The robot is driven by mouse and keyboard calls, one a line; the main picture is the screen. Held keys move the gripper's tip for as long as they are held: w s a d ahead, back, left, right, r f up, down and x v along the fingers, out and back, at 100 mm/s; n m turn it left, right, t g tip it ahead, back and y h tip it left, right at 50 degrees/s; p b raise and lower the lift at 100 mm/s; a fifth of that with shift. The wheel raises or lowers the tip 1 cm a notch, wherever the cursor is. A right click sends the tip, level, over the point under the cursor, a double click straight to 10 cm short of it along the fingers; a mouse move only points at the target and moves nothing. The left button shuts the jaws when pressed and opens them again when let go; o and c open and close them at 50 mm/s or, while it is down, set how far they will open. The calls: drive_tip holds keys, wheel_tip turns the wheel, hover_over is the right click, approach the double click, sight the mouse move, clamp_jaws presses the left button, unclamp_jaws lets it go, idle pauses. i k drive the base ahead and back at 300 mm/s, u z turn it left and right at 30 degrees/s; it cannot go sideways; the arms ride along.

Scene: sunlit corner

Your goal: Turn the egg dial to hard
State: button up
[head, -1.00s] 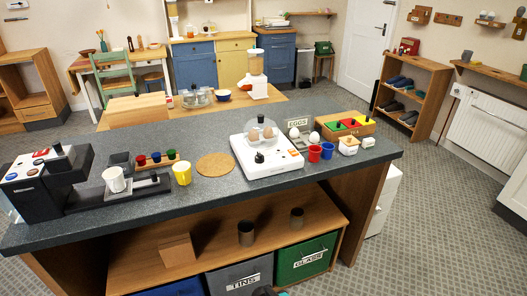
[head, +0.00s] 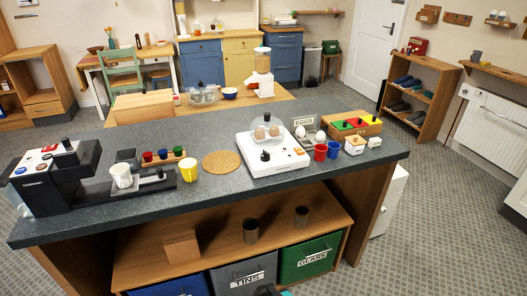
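The egg cooker (head: 277,166) is a white, flat appliance on the grey counter, right of the middle in the head view. Its black dial (head: 265,156) sticks up from the front left of its top. The dial's markings and the way it points are too small to read. Brown eggs (head: 260,133) sit under a clear dome at the back of the cooker. A small dark part of my arm shows at the bottom edge. My gripper's fingers are not in view, and nothing of mine touches the cooker.
A cork mat (head: 221,162) lies left of the cooker. A coffee machine (head: 52,178) is at the counter's left end.

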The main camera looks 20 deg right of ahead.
sight(265, 156)
drive_tip(key=u, duration=0.7)
drive_tip(key=k, duration=0.8)
drive_tip(key=z, duration=0.85)
drive_tip(key=i, duration=0.5)
drive_tip(key=u, duration=0.15)
